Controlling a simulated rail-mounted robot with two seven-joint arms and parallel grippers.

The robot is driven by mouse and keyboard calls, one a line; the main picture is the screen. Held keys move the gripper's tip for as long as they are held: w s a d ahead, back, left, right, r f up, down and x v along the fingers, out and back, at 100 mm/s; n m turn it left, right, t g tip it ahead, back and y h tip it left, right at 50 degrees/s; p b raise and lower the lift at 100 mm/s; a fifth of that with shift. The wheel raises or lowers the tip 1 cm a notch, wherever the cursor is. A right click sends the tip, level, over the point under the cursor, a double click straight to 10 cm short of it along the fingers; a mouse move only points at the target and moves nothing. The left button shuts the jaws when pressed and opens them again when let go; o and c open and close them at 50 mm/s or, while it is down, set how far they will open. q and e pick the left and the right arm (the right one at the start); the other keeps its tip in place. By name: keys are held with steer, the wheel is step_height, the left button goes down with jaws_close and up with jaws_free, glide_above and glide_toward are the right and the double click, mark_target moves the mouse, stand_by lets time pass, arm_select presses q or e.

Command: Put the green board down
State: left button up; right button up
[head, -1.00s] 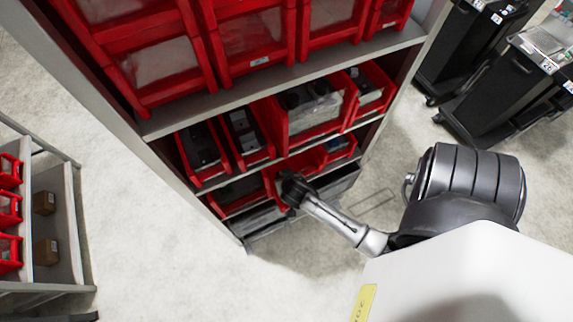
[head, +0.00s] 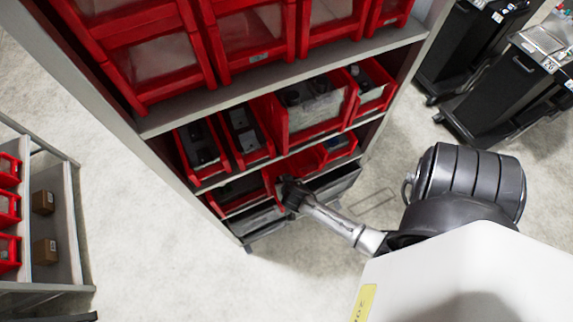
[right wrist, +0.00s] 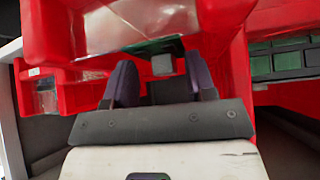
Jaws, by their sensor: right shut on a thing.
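My right gripper (head: 288,194) is at the lower row of red bins in the head view, in front of a red bin (head: 308,161). In the right wrist view its two dark purple fingers (right wrist: 160,80) are closed in on a dark green board (right wrist: 150,46) that carries a grey block. The board is partly hidden, and red bin walls (right wrist: 225,60) are close around it. I cannot tell whether the board touches the bin floor. The board is not discernible in the head view. My left gripper is not in view.
More green boards (right wrist: 285,60) lie in a neighbouring bin to the right in the right wrist view. A shelf board (head: 280,85) with more red bins is above my right gripper. Black carts (head: 495,95) stand at the far right.

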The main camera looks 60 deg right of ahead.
steer(key=shift+f, duration=0.25)
steer(key=o, duration=0.6)
steer(key=shift+o, duration=0.2)
steer(key=shift+r, duration=0.2)
steer(key=s+a+r+n+y, duration=0.2)
steer(key=s+a+r+n, duration=0.1)
steer(key=a+r+n, duration=0.1)
steer(key=s+a+r+n+g+y+p, duration=0.1)
steer(key=s+a+r+n, duration=0.3)
steer(key=r, duration=0.5)
steer(key=s+a+r+n+y, duration=0.3)
steer(key=s+a+r, duration=0.1)
steer(key=a+r, duration=0.3)
steer(key=shift+a+r+n+g+p, duration=0.2)
steer(key=shift+a+n+g+p, duration=0.1)
steer(key=shift+n+p, duration=0.1)
